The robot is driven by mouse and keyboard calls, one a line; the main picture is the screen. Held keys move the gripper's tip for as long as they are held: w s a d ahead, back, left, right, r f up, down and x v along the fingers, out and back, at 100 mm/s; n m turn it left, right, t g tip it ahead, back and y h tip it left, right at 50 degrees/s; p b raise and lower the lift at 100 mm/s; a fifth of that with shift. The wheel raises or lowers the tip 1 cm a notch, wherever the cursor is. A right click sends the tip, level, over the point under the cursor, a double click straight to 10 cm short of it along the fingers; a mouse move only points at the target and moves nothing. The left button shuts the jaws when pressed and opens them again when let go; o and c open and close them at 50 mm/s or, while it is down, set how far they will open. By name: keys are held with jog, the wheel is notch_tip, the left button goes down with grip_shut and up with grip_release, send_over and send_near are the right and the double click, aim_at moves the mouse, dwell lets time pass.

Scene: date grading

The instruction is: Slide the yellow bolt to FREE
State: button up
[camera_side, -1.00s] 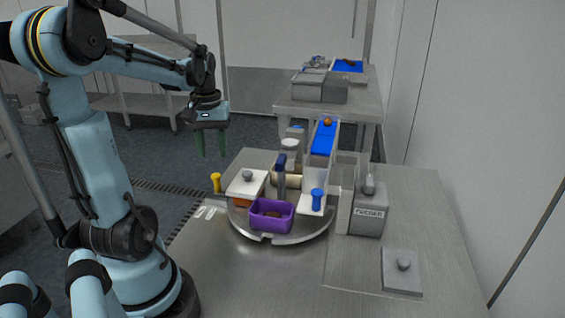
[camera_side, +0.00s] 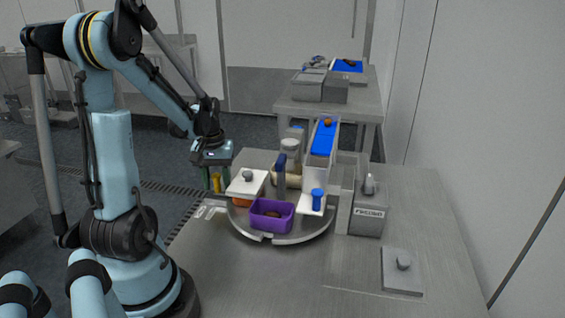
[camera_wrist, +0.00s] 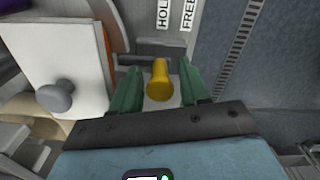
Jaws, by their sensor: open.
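The yellow bolt (camera_wrist: 159,80) stands up as a knob between the two green fingers of my gripper (camera_wrist: 158,88) in the wrist view. The fingers are open, one on each side of it, with a gap showing on both sides. In the side view the bolt (camera_side: 216,183) shows between the fingers of my gripper (camera_side: 216,180), at the left edge of the round turntable (camera_side: 285,237). The labels HOLD (camera_wrist: 163,14) and FREE (camera_wrist: 188,14) lie beyond the bolt in the wrist view, FREE to the right of HOLD.
A white lid with a grey knob (camera_wrist: 55,97) is close to the left of my fingers. A purple bin (camera_side: 271,216), a blue knob (camera_side: 317,200) and a blue-belted chute (camera_side: 322,142) are at the turntable. A grey box (camera_side: 368,212) stands to the right.

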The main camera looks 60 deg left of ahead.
jog(key=shift+c, duration=0.3)
grip_shut()
jog(key=shift+s+a, duration=1.25)
jog(key=shift+s, duration=0.05)
jog(key=shift+o, duration=0.3)
grip_release()
jog(key=shift+r, duration=0.1)
notch_tip(320, 180, up, 12)
